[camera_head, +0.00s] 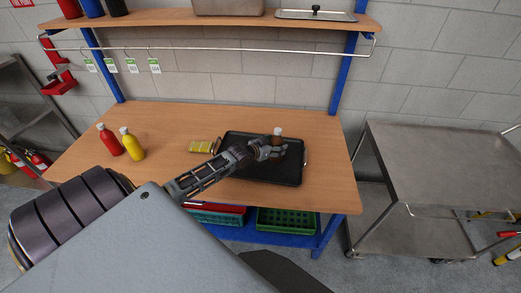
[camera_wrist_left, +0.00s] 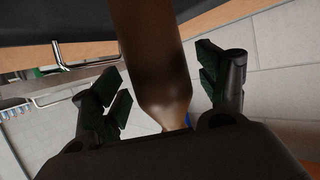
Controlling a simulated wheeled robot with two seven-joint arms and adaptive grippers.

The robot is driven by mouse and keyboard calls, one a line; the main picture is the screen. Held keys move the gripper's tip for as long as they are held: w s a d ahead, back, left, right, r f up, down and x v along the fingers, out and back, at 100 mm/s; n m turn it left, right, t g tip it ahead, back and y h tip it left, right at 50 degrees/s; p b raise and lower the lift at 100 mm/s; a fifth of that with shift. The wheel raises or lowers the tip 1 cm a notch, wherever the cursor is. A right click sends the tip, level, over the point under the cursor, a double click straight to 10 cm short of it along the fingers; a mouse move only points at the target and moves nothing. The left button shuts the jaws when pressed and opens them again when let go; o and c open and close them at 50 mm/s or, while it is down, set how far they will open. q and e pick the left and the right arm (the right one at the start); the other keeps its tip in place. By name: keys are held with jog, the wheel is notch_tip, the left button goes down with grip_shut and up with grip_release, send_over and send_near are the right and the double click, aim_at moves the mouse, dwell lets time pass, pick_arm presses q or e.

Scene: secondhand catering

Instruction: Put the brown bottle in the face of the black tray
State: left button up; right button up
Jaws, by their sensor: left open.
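The brown bottle (camera_head: 277,139) has a pale cap and stands upright, apparently on the black tray (camera_head: 283,175), towards its back edge. In the left wrist view the brown bottle (camera_wrist_left: 156,65) runs between the fingers, its neck narrowing near the palm. My left gripper (camera_head: 270,153) reaches over the tray at the bottle. In the left wrist view its fingers (camera_wrist_left: 162,85) are open on both sides of the bottle, with visible gaps. The bottle's lower part is hidden by the gripper in the head view. My right gripper is not in view.
A yellow sponge-like item (camera_head: 205,146) lies left of the tray. A red bottle (camera_head: 109,140) and a yellow bottle (camera_head: 131,145) stand on the wooden table (camera_head: 180,120) at left. A shelf (camera_head: 170,19) and hook rail are above. A metal cart (camera_head: 440,165) stands right.

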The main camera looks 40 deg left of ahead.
pick_arm(q)
jog(key=v, duration=1)
jog(key=shift+s, duration=0.2)
dwell(0.5)
jog(key=shift+r, duration=0.1)
jog(key=shift+s+a, duration=0.1)
dwell(0.4)
